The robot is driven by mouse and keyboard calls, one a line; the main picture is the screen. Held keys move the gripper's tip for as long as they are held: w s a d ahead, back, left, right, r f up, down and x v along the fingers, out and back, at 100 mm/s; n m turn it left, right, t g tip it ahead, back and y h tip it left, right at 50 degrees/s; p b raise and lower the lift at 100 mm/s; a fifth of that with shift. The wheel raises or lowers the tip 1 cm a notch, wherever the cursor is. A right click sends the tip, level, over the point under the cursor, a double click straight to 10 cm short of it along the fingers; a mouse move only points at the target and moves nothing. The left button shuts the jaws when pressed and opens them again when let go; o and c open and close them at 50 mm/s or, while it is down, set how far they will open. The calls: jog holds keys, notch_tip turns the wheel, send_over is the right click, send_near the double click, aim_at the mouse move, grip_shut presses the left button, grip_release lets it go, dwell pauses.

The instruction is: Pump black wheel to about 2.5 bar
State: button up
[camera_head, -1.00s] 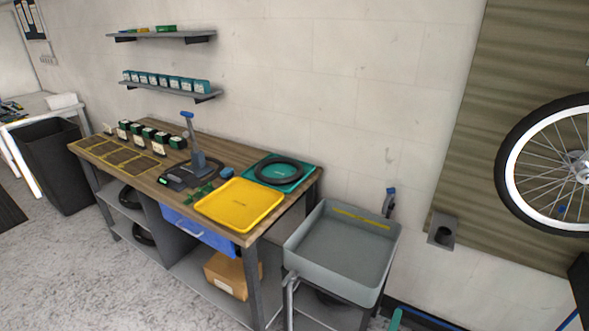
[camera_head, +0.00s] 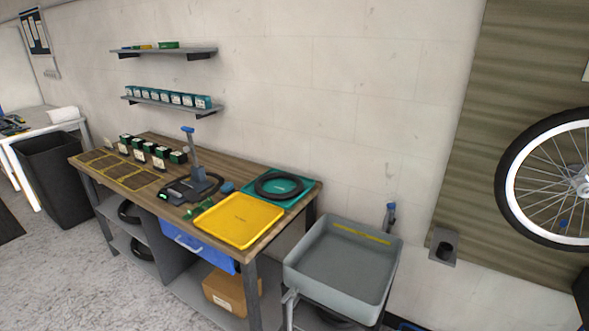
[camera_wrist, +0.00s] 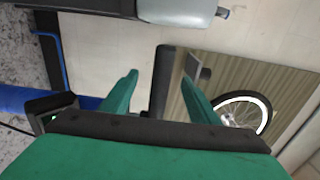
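A bicycle wheel (camera_head: 510,178) with a black tyre, white rim and thin spokes is at the right edge of the head view, in front of a brown wall panel; part is cut off. It also shows small in the wrist view (camera_wrist: 266,108). A black ring like a tyre (camera_head: 262,184) lies on a teal tray on the bench. My gripper (camera_wrist: 160,82) shows green fingers spread apart in the wrist view, with no held object visible between them. It is well away from the wheel. A dark box with a small green light (camera_wrist: 42,112) is at the left there; I cannot tell whether it is a pump.
The workbench (camera_head: 160,150) holds a yellow tray (camera_head: 238,220) and a dark stand with a blue-topped post (camera_head: 194,165). A grey basin (camera_head: 340,265) stands right of the bench. A dark bin (camera_head: 55,180) is at left. A small grey wall holder (camera_head: 443,247) sits left of the wheel.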

jog(key=v, duration=0.9)
dwell(0.7)
